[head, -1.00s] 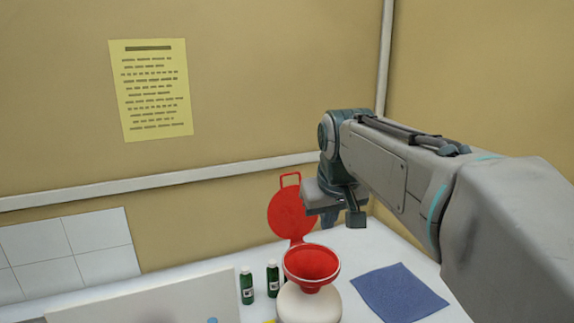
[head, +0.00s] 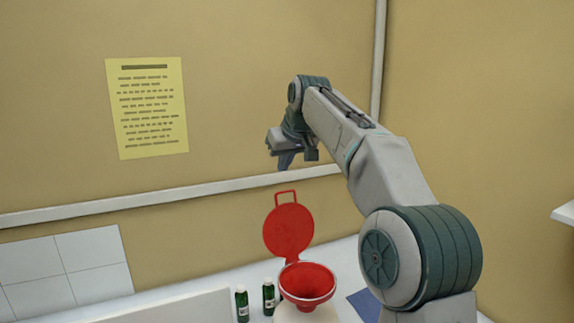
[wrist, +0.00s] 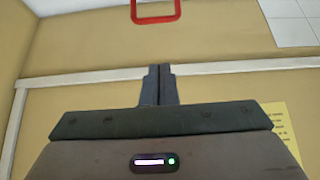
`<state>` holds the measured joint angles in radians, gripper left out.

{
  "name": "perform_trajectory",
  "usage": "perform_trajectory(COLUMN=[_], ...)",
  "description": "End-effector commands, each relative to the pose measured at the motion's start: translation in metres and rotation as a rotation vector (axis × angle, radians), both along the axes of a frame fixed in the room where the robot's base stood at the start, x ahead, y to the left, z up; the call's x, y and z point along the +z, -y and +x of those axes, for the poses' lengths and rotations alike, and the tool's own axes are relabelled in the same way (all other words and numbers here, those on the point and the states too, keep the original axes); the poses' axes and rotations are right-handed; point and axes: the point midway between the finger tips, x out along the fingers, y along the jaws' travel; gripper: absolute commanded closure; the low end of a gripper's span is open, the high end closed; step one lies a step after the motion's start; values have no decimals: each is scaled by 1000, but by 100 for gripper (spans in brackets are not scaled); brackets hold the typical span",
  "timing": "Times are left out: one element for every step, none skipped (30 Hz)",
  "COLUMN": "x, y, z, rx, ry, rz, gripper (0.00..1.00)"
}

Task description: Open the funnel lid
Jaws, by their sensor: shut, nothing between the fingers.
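The red funnel (head: 308,283) sits on a pale container (head: 305,314) on the counter, with its mouth uncovered. Its round red lid (head: 289,232) stands upright behind the mouth, hinged at the rim, with a square loop handle (head: 286,192) on top. My gripper (head: 284,163) is in the air above the lid, apart from it. In the wrist view its fingers (wrist: 159,70) are together with nothing between them. The lid's handle (wrist: 155,19) shows at the top edge of that view; the rest of the lid is out of frame there.
Two green bottles (head: 242,305) (head: 268,296) stand left of the funnel. A blue cloth (head: 364,303) lies to its right, partly hidden by my arm. A white panel (head: 175,308) is at front left. A yellow notice (head: 146,108) hangs on the wall behind.

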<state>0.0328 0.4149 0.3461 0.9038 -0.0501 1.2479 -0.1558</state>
Motion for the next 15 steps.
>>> perform_trajectory(x=[-10, -15, -23, -28, -33, -40, -46, -51, -58, -63, -58, -58, -58, -58, -58], y=[-3, -4, -6, -7, -9, -11, -13, -14, -16, -17, -14, -11, -10, -9, -7], z=[6, 9, 13, 17, 20, 25, 28, 32, 36, 40, 33, 28, 25, 22, 18], rx=[1, 1, 1, 1, 1, 1, 1, 1, 1, 1, 0, -2, -2, -2, -3], ry=[-5, -4, -6, -5, -5, -5, -5, -5, -5, -5, 2, 1, 2, 1, 1], rz=[-1, -1, -2, -1, -1, -1, 0, 0, -2, -2, -2, -1, 0, -1, -2], gripper=[100, 100, 100, 100, 100, 100, 100, 100, 100, 100, 100, 100, 100, 100, 100])
